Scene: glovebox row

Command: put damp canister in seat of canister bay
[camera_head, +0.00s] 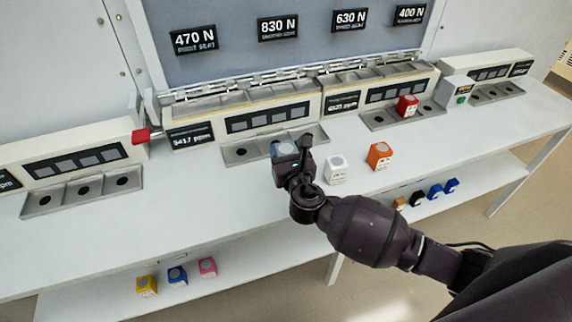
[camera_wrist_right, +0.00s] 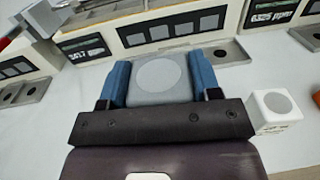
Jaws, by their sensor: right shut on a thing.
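My right gripper (camera_head: 287,155) is shut on a grey, box-shaped canister (camera_wrist_right: 158,82) with a round disc on top. Its blue fingers clasp the canister from both sides in the right wrist view. In the head view, the gripper hides much of the canister. They are over or just in front of the middle bay's metal tray (camera_head: 240,153), which has round seats, some hidden by the gripper. I cannot tell whether the canister touches the tray. My left gripper is not in view.
A white canister (camera_head: 336,169) and an orange canister (camera_head: 380,156) stand right of my gripper on the bench. A red canister (camera_head: 407,106) sits in the right bay's tray (camera_head: 437,108). A red-tipped lever (camera_head: 141,136) is at left. Several canisters stand on the lower shelf.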

